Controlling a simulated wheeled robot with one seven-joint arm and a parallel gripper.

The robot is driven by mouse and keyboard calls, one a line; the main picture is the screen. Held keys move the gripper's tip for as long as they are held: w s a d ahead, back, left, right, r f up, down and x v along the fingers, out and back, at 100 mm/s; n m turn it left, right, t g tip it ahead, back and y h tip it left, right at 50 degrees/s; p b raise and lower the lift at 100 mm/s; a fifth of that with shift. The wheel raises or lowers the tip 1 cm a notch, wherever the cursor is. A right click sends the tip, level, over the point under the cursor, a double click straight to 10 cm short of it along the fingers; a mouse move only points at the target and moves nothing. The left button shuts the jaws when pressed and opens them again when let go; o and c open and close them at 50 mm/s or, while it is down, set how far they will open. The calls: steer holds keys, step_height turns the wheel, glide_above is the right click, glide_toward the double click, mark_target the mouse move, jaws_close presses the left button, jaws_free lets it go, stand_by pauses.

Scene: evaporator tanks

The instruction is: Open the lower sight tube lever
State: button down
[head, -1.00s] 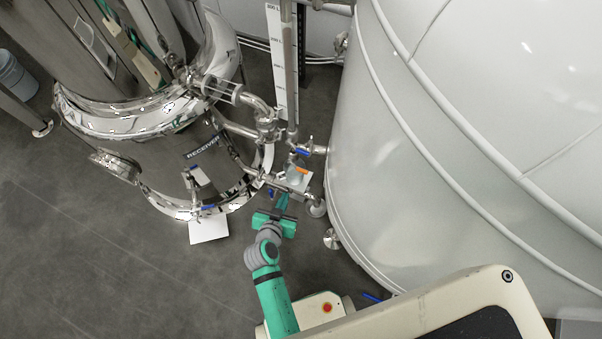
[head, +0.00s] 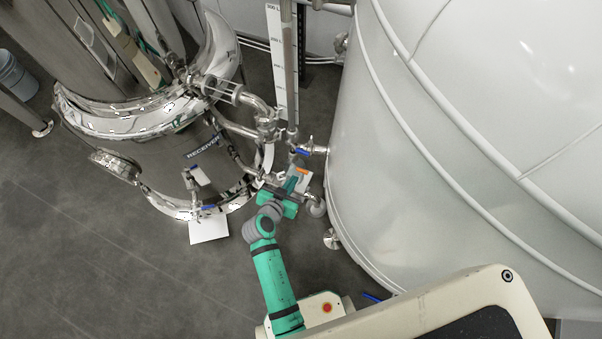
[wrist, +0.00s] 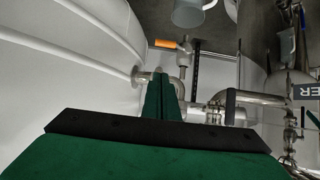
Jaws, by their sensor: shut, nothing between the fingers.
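The sight tube (head: 289,65) stands upright beside its marked scale in the head view, between the receiver and the big white tank. An orange lever (head: 302,171) sits near its lower end. In the wrist view the orange lever (wrist: 166,44) lies roughly level, left of a small metal fitting. My gripper (head: 291,184) is shut and empty, just below the orange lever in the head view. In the wrist view its closed fingers (wrist: 162,85) point toward the lever, with a gap in the picture between them. Actual contact cannot be told.
A blue lever (head: 303,151) sits above the orange one. The white tank (head: 440,150) curves close on the right. The shiny receiver (head: 165,160) and its pipes stand left. In the wrist view a dark handle (wrist: 230,103) and pipes lie right of my fingers.

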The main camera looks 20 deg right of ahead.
mark_target(298, 168)
steer(key=w+d+f, duration=0.5)
steer(key=f, duration=0.3)
steer(key=shift+w+f, duration=0.25)
steer(key=shift+w, duration=0.1)
steer(key=shift+d, duration=0.2)
